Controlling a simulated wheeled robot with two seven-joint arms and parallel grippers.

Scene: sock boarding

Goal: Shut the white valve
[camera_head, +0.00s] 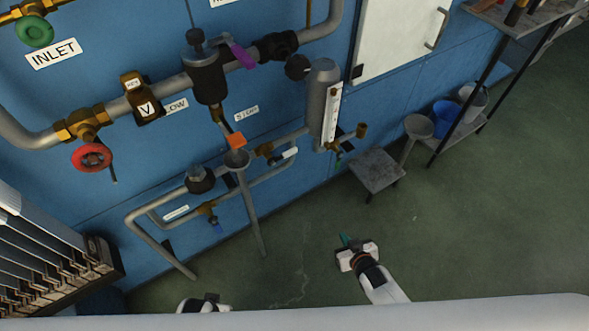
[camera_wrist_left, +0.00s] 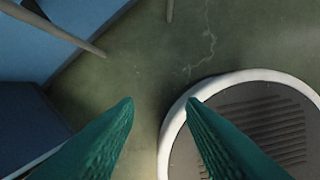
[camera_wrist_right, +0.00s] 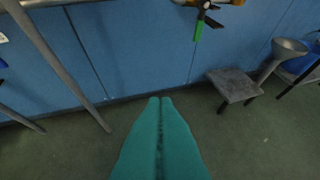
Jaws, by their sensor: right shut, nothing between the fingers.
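The white valve (camera_head: 290,153) has a short white lever and sits by a brass fitting on the lower grey pipework, left of the sight-glass cylinder. Its lever lies roughly along the pipe. My right gripper (camera_head: 345,240) is low over the green floor, below and right of the valve and well apart from it. Its teal fingers are pressed together and empty in the right wrist view (camera_wrist_right: 160,101). My left gripper is mostly cut off at the bottom of the head view. In the left wrist view (camera_wrist_left: 161,101) its fingers are apart with nothing between them.
Other valves are near: an orange lever (camera_head: 236,141), a blue lever (camera_head: 217,227), a purple lever (camera_head: 243,56) and a red wheel (camera_head: 92,157). A stool (camera_head: 376,171) is to the right. Floor is free around my right gripper.

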